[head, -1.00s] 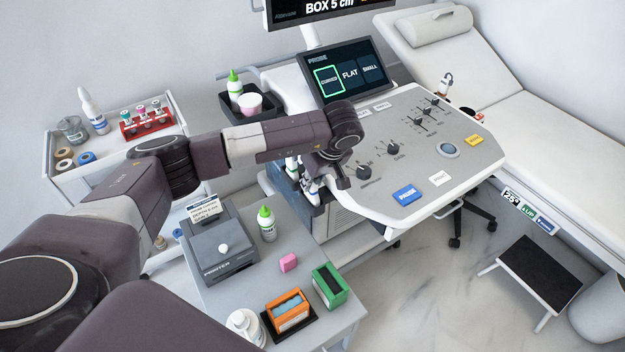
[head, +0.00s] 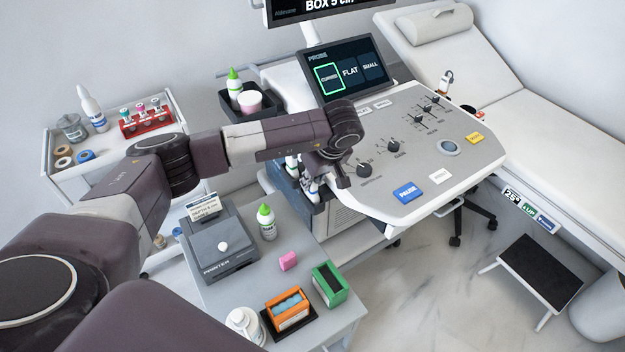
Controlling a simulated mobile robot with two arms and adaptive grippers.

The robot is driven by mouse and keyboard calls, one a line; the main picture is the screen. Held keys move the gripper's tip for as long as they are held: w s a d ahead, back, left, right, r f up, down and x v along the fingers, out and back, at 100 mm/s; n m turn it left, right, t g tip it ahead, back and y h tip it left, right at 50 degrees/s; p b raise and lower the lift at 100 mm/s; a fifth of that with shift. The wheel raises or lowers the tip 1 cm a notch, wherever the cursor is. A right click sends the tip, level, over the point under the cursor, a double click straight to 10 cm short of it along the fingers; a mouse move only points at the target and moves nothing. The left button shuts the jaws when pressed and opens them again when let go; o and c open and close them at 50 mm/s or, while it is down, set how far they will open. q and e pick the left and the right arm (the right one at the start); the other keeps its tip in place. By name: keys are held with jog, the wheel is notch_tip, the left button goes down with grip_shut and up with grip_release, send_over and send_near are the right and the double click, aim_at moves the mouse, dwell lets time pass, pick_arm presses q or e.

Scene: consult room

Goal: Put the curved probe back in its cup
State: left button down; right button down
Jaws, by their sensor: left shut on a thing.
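My left gripper (head: 313,176) points down at the left side of the ultrasound console (head: 440,150), beside the probe cups. It is shut on the curved probe, which is mostly hidden by my wrist and fingers. White probe parts (head: 292,164) show by the cups at the console's side; I cannot tell clearly which probe each belongs to. The cups (head: 315,211) are dark and partly covered, so I cannot tell how far the held probe is inside one. The console screen (head: 345,70) shows CURVED framed in green, beside FLAT and SMALL. My right gripper is not in view.
A white trolley (head: 60,183) stands at left. The exam couch (head: 540,130) lies at right.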

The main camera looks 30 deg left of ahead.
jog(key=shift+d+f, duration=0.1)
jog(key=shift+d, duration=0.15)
pick_arm(q)
jog(key=c, duration=1.7)
grip_release()
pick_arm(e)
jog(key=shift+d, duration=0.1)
